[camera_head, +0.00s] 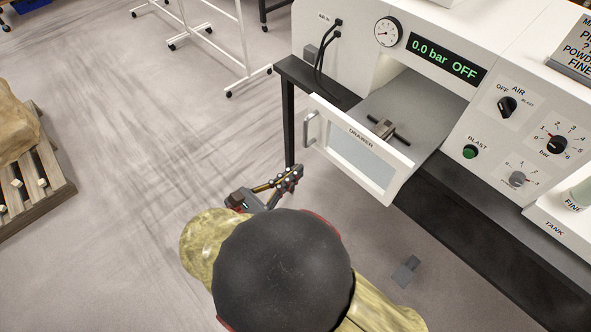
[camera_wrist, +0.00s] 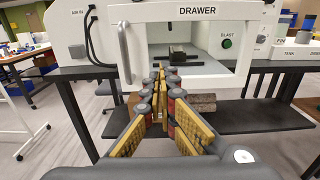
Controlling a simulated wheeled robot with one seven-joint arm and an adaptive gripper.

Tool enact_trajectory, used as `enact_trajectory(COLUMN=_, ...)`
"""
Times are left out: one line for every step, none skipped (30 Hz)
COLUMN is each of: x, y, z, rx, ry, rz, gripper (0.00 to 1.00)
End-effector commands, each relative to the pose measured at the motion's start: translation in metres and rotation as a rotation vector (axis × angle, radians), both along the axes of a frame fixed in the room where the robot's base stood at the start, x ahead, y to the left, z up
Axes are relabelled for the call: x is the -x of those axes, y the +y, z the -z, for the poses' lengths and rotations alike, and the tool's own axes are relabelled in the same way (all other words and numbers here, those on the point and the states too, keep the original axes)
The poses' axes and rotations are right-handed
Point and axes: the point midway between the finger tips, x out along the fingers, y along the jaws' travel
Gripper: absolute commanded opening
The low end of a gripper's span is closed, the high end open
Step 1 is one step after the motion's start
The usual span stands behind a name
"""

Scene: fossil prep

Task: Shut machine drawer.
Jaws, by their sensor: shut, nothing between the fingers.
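The machine drawer (camera_head: 357,146) stands pulled out from the white machine (camera_head: 458,22). Its white front has a pale window, the word DRAWER and a handle (camera_head: 311,130) on the left end. A small grey-brown piece with a dark bar (camera_head: 387,128) lies inside the drawer. My gripper (camera_head: 295,171) is shut and empty, in front of the drawer front and apart from it in the head view. In the wrist view the shut fingers (camera_wrist: 160,70) point at the drawer front (camera_wrist: 188,45) and overlap its lower middle; I cannot tell any contact there.
The machine sits on a black bench (camera_head: 470,235) with a lower shelf (camera_wrist: 250,118). Knobs and a green button (camera_head: 470,152) are on its right panel. A pallet with a tan block (camera_head: 14,125) is at the far left. White wheeled racks stand behind.

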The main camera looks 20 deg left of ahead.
Motion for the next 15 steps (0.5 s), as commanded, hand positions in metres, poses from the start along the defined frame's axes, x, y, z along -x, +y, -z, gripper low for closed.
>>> enact_trajectory(x=-0.01, y=-0.005, z=0.002, rx=0.0, ry=0.001, rz=0.006, gripper=0.0)
enact_trajectory(x=-0.015, y=-0.008, z=0.002, rx=-0.002, ry=0.001, rz=0.005, gripper=0.0)
enact_trajectory(x=-0.023, y=-0.011, z=0.002, rx=-0.002, ry=0.001, rz=0.006, gripper=0.0)
enact_trajectory(x=-0.028, y=-0.013, z=0.002, rx=-0.003, ry=0.001, rz=0.006, gripper=0.0)
enact_trajectory(x=-0.034, y=-0.015, z=0.001, rx=-0.002, ry=0.0, rz=0.005, gripper=0.0)
enact_trajectory(x=-0.041, y=-0.019, z=0.002, rx=-0.003, ry=0.002, rz=0.006, gripper=0.0)
enact_trajectory(x=-0.047, y=-0.021, z=0.002, rx=-0.003, ry=0.001, rz=0.005, gripper=0.0)
enact_trajectory(x=-0.052, y=-0.023, z=0.002, rx=-0.002, ry=0.001, rz=0.006, gripper=0.0)
enact_trajectory(x=-0.059, y=-0.026, z=0.002, rx=-0.002, ry=0.001, rz=0.006, gripper=0.0)
enact_trajectory(x=-0.064, y=-0.028, z=0.002, rx=-0.002, ry=0.001, rz=0.005, gripper=0.0)
enact_trajectory(x=-0.069, y=-0.03, z=0.002, rx=-0.002, ry=0.002, rz=0.005, gripper=0.0)
enact_trajectory(x=-0.075, y=-0.033, z=0.002, rx=-0.002, ry=0.002, rz=0.005, gripper=0.0)
enact_trajectory(x=-0.079, y=-0.034, z=0.002, rx=-0.002, ry=0.001, rz=0.005, gripper=0.0)
enact_trajectory(x=-0.083, y=-0.036, z=0.002, rx=-0.002, ry=0.001, rz=0.004, gripper=0.0)
enact_trajectory(x=-0.087, y=-0.038, z=0.002, rx=-0.002, ry=0.001, rz=0.005, gripper=0.0)
